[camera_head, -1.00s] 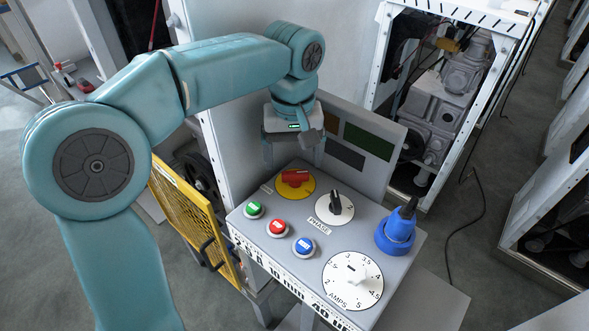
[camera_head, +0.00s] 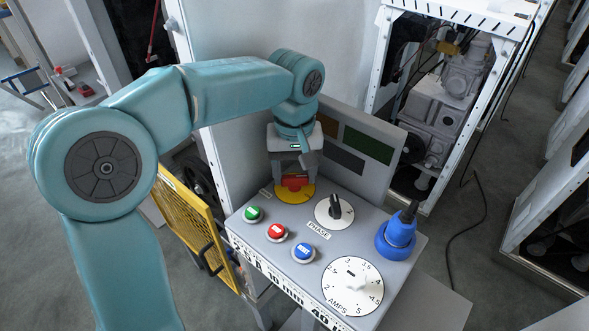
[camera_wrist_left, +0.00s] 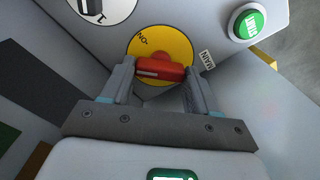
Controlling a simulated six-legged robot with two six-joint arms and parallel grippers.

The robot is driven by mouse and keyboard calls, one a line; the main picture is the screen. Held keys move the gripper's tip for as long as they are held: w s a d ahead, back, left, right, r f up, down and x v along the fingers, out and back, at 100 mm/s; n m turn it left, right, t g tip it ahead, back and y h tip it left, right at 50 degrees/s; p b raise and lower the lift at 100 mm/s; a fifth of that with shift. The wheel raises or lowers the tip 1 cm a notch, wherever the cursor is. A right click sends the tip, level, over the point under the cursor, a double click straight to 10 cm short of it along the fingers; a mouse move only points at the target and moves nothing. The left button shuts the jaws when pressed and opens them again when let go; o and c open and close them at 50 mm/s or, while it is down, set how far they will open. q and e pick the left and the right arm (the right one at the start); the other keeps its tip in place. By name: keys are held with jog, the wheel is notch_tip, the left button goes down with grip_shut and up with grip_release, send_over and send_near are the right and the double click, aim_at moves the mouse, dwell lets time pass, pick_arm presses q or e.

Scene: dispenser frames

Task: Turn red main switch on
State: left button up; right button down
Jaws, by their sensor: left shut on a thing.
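The red main switch (camera_head: 294,181) is a red handle on a round yellow plate (camera_head: 291,195) at the back left of the grey control panel (camera_head: 262,231). In the left wrist view the red handle (camera_wrist_left: 160,70) lies across the yellow plate (camera_wrist_left: 160,43), with a label beside it. My left gripper (camera_head: 293,172) comes down over the switch from above. In the left wrist view its two fingers (camera_wrist_left: 157,82) stand at both ends of the red handle and are shut on it. My right gripper is in neither view.
The panel also holds green (camera_head: 253,213), red (camera_head: 277,231) and blue (camera_head: 303,249) buttons, a phase knob (camera_head: 334,210), an amps dial (camera_head: 352,286) and a blue plug (camera_head: 397,237). A yellow mesh guard (camera_head: 190,225) stands to the left.

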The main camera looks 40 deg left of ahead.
pick_arm(q)
jog(key=shift+r+m, duration=0.1)
jog(key=shift+m, duration=0.2)
jog(key=m+p, duration=0.1)
jog(key=m, duration=0.2)
jog(key=shift+m+p, duration=0.3)
jog(key=m+p, duration=0.1)
jog(key=m, duration=0.3)
jog(key=shift+m, duration=0.3)
jog(key=o, duration=0.8)
jog(key=shift+o, duration=1.3)
